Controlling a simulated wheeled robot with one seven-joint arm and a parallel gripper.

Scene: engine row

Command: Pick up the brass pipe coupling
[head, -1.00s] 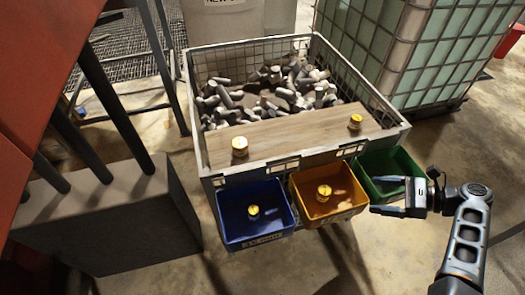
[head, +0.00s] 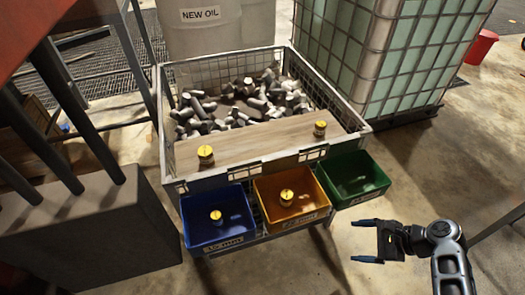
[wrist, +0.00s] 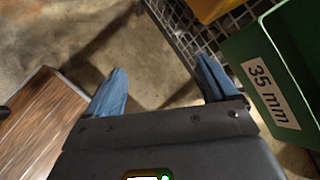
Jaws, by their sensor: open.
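Brass-coloured, yellow-topped fittings show in the head view; which one the task means I cannot tell. A larger one (head: 205,155) stands at the left of the wooden board, and a smaller one (head: 320,129) stands at its right. Another (head: 216,217) is in the blue bin (head: 191,228), and another (head: 287,198) is in the orange bin (head: 310,215). My gripper (head: 352,240) is open and empty, in front of the green bin and apart from every fitting. The wrist view shows its spread blue fingers (wrist: 160,68) over bare floor.
The wooden board (head: 260,143) lies across a wire-mesh crate (head: 355,115) holding several grey metal parts (head: 240,100). The green bin (head: 350,178), labelled 35 mm in the wrist view (wrist: 262,75), hangs at the crate's right front. A caged tank (head: 410,60) stands behind right. Floor in front is clear.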

